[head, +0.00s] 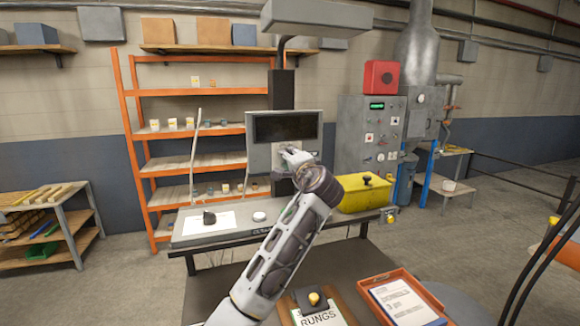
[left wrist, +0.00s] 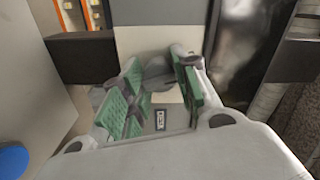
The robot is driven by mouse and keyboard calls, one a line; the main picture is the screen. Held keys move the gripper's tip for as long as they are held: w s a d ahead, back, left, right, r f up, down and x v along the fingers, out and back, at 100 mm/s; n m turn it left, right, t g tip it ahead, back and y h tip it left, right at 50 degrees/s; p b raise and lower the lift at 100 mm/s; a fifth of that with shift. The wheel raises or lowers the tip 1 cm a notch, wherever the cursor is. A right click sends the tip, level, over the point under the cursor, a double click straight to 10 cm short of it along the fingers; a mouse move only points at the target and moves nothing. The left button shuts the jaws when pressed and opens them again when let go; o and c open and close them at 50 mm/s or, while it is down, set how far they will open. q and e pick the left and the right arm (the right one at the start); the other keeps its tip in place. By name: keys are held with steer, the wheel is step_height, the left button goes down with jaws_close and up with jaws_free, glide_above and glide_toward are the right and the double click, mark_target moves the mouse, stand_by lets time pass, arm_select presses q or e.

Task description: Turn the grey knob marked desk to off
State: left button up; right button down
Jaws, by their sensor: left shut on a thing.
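A grey panel (head: 258,156) with a dark screen (head: 286,127) stands on a post behind the bench. My left gripper (head: 290,158) is at the panel's front, just below the screen. In the left wrist view, its green-padded fingers (left wrist: 154,92) are closed around a grey knob (left wrist: 157,73). A small dark label (left wrist: 160,120) shows below the knob, too small to read. The fingers partly cover the knob, and I cannot tell its pointer's direction. In the head view my gripper hides the knob. My right gripper is not in view.
The bench (head: 188,238) holds a white sheet with a black object (head: 209,217), a white disc (head: 259,216) and a yellow box (head: 365,195). A RUNGS sign and orange tray (head: 444,309) lie nearer. An orange shelf (head: 127,150) and grey control cabinet (head: 353,145) stand behind.

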arm_select(q)
steer(key=shift+f+n+b, duration=0.2)
steer(key=shift+n+b, duration=0.15)
steer(key=shift+n, duration=0.25)
steer(key=o, duration=0.8)
steer(key=shift+r, duration=0.1)
steer(key=shift+c, duration=0.2)
steer(key=v, duration=0.7)
steer(key=shift+s, duration=0.2)
steer(key=shift+d, duration=0.1)
